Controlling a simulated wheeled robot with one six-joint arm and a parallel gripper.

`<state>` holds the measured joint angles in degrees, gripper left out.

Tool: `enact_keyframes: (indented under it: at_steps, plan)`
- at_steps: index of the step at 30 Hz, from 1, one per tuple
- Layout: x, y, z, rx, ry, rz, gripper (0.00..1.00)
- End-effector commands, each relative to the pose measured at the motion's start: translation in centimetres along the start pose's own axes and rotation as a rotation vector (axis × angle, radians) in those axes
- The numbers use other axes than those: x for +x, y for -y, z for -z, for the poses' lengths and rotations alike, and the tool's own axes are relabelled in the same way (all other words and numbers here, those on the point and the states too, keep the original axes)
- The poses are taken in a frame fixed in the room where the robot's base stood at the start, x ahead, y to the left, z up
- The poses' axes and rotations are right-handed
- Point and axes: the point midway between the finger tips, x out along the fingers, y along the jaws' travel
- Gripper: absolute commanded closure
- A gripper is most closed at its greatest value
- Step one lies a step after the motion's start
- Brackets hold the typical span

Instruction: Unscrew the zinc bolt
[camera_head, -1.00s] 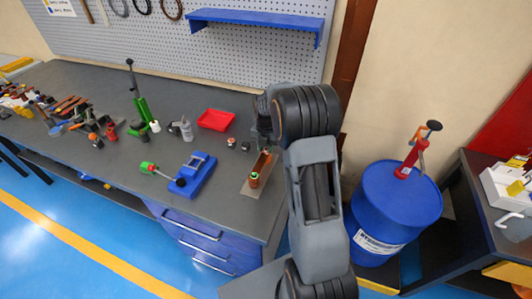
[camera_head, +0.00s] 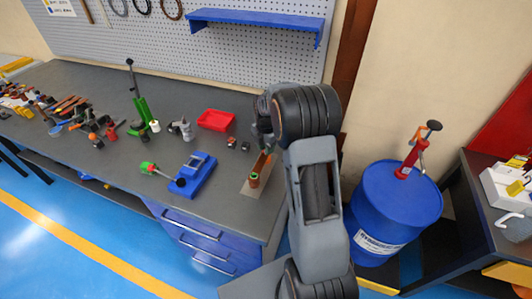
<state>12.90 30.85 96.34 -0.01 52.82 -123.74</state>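A small copper-coloured busbar piece (camera_head: 263,164) stands on a flat metal plate (camera_head: 259,185) near the bench's right front corner. A small green-and-orange part (camera_head: 254,180) is at its near end. My gripper (camera_head: 264,139) is above and behind the copper piece, largely hidden by my own arm's dark wrist. I cannot make out its fingers or whether they touch anything. The zinc bolt cannot be picked out at this size; it may be hidden by my wrist.
A red tray (camera_head: 216,120), two small round parts (camera_head: 232,142), a blue vise-like block (camera_head: 194,175), a green-handled screwdriver (camera_head: 148,168) and a green lever tool (camera_head: 141,108) are on the bench. A blue drum (camera_head: 395,208) with a red pump stands right of my arm.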

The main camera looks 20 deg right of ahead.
Motion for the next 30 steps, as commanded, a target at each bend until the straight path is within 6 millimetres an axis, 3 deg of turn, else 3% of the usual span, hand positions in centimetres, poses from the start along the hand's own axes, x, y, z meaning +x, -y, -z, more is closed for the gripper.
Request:
enact_keyframes:
  at_steps: [12, 24, 30]
  plan:
    - [0.0, -0.01, -0.01, 0.451, 0.0, 0.0, 0.71]
    - [0.0, -0.01, -0.01, 0.502, 0.0, 0.0, 0.71]
    - [0.0, -0.01, -0.02, 0.741, 0.0, 0.0, 0.71]
